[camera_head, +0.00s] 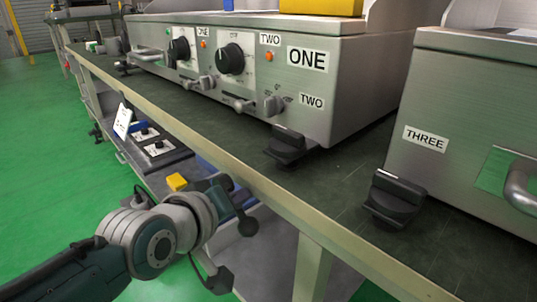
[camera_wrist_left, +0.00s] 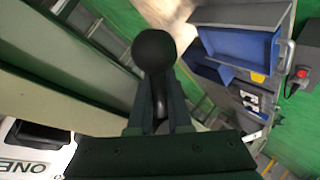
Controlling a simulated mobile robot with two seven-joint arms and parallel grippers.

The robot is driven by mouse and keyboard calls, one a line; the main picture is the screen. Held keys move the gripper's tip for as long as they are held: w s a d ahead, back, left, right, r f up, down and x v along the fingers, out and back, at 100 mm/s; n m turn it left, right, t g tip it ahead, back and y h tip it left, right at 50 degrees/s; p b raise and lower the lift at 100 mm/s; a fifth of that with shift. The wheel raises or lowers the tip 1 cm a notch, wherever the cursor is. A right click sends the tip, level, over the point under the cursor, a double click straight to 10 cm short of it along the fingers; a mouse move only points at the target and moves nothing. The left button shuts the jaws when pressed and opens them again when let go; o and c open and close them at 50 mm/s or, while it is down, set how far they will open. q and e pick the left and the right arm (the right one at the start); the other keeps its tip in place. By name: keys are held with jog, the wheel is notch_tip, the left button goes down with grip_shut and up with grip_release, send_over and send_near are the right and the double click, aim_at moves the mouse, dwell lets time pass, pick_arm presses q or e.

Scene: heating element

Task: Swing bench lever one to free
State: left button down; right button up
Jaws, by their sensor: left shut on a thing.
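My left gripper (camera_head: 236,208) is below the front edge of the workbench, in the lower middle of the head view. In the left wrist view, its fingers (camera_wrist_left: 160,112) are shut on the dark stem of a lever with a black ball knob (camera_wrist_left: 155,50). The knob sticks out past the fingertips. The lever's pivot is hidden, and no label on the lever can be read. My right gripper is not in view.
The bench edge (camera_head: 190,118) runs just above my left gripper. A steel appliance labelled ONE (camera_head: 345,85) and another labelled THREE (camera_head: 450,110) stand on the bench. Black blocks (camera_head: 395,197) sit near its edge. Blue bins (camera_wrist_left: 240,48) and a red-button box (camera_wrist_left: 300,73) are nearby.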

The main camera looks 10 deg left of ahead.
pick_arm(q)
jog(key=shift+s+d+r+n+g, duration=0.1)
jog(key=shift+s+n+g, duration=0.05)
jog(key=shift+n+g, duration=0.25)
dwell(0.4)
jog(key=c, duration=0.8)
grip_release()
jog(key=shift+d+h, duration=0.1)
jog(key=shift+h, duration=0.2)
jog(key=shift+c, duration=0.2)
jog(key=p+v, duration=0.8)
jog(key=v, duration=0.2)
jog(key=shift+r, duration=0.1)
